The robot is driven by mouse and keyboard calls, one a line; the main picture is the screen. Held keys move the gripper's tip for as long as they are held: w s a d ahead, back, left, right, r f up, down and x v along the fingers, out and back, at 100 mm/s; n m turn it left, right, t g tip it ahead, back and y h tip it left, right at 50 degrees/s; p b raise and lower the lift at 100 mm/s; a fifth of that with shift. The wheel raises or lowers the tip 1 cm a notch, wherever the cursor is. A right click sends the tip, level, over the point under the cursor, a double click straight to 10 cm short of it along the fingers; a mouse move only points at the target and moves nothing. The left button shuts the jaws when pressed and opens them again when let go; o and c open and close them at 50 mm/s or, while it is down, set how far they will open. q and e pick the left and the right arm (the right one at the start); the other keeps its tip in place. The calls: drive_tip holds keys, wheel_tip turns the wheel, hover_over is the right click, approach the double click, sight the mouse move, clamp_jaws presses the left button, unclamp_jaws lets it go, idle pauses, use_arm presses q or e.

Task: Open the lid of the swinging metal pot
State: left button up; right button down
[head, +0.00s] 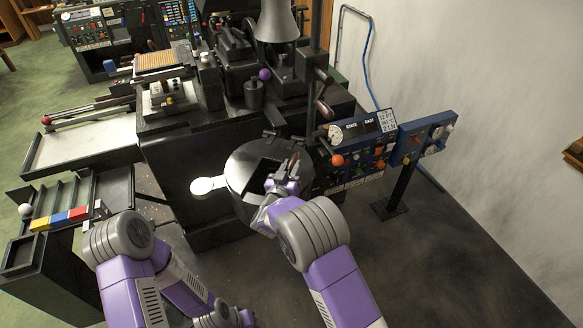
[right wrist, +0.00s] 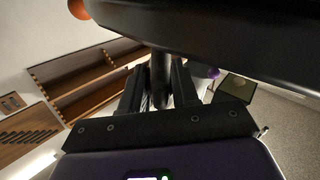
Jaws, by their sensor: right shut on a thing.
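The round black metal pot (head: 240,182) stands at the machine's front in the head view, with a darker angular patch on its top. I cannot tell whether that patch is an opening. My right gripper (head: 292,163) is over the pot's right side. In the right wrist view, the right gripper (right wrist: 158,95) is shut on a dark upright post, the lid's handle (right wrist: 160,66). The handle meets a broad black underside or edge (right wrist: 225,35), which hides much of that view. My left arm is folded at the bottom of the head view; its fingertips do not show.
A black machine (head: 190,150) stands behind the pot. A blue control panel (head: 361,140) with an orange knob (head: 338,160) is right of it. A pale round paddle (head: 209,186) juts out left. The floor at right (head: 440,270) is clear.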

drive_tip(key=shift+w+r+p, duration=0.15)
drive_tip(key=shift+r+p, duration=0.45)
drive_tip(key=shift+p, duration=0.25)
drive_tip(key=r+g+p, duration=0.1)
drive_tip(key=r+p, duration=0.1)
drive_tip(key=p, duration=0.1)
drive_tip(key=w+r+g+y+p, duration=0.1)
drive_tip(key=r+p, duration=0.1)
drive_tip(key=p, duration=0.2)
drive_tip(key=w+d+r+g+p, duration=0.1)
drive_tip(key=r+p, duration=0.1)
drive_tip(key=p, duration=0.2)
drive_tip(key=shift+w+d+g, duration=0.1)
drive_tip(key=shift+w+g, duration=0.15)
drive_tip(key=shift+g, duration=0.05)
drive_tip(key=w+r+g+p, duration=0.1)
drive_tip(key=p, duration=0.4)
drive_tip(key=w+d+r+g+y+p, duration=0.1)
drive_tip(key=w+r+p, duration=0.1)
drive_tip(key=p, duration=0.4)
drive_tip(key=shift+w+d+r+y, duration=0.1)
drive_tip(key=shift+d+r+y, duration=0.1)
drive_tip(key=shift+y, duration=0.1)
drive_tip(key=shift+w+d+r+g+p, duration=0.15)
drive_tip(key=shift+w+g+p, duration=0.25)
drive_tip(key=shift+p, duration=0.8)
drive_tip(key=c, duration=0.8)
unclamp_jaws()
drive_tip(key=shift+c, duration=0.2)
